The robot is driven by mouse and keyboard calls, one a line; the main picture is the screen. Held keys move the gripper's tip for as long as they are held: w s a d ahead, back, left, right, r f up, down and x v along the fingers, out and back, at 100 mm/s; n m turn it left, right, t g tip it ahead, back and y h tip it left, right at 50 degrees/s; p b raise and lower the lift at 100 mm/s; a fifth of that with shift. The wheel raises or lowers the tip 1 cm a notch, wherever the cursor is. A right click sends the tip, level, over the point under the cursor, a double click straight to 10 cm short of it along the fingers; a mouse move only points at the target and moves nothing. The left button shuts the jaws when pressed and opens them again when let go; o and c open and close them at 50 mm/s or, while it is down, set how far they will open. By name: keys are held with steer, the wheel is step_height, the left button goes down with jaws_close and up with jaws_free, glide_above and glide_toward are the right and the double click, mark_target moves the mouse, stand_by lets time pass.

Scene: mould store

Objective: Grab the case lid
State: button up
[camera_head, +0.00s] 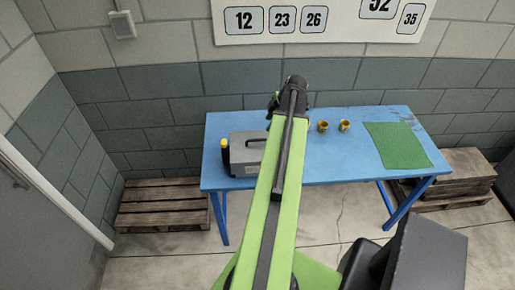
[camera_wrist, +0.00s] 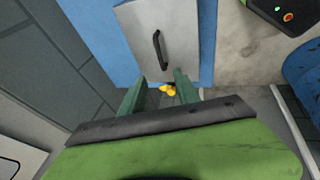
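A grey case stands on the left part of the blue table in the head view, its right side hidden behind my arm. Its grey lid (camera_head: 248,138) faces up and carries a dark handle. In the wrist view the case lid (camera_wrist: 178,22) fills the upper middle, with the black bar handle (camera_wrist: 160,50) near its centre. My gripper (camera_wrist: 160,78) shows there with its two green fingers apart and nothing held between them. The fingertips appear at the lid's lower edge, below the handle in the picture; the height gap cannot be told. My arm hides the gripper in the head view.
A yellow-and-black object (camera_head: 225,153) stands at the case's left end. Two small yellow cups (camera_head: 323,126) and a green mat (camera_head: 398,146) are further right on the blue table (camera_head: 345,165). Wooden pallets (camera_head: 163,205) lie on the floor beside the table. A wall stands behind.

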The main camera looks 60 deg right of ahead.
steer(key=b, duration=0.9)
glide_above(258, 140)
steer(key=s, duration=0.2)
steer(key=f, duration=1)
steer(key=shift+s+a+f, duration=0.15)
steer(key=shift+s+f, duration=0.05)
steer(key=shift+w+r, duration=0.1)
steer(key=b+x, duration=0.5)
steer(key=shift+f, duration=0.2)
steer(key=shift+r, duration=0.2)
jaws_close()
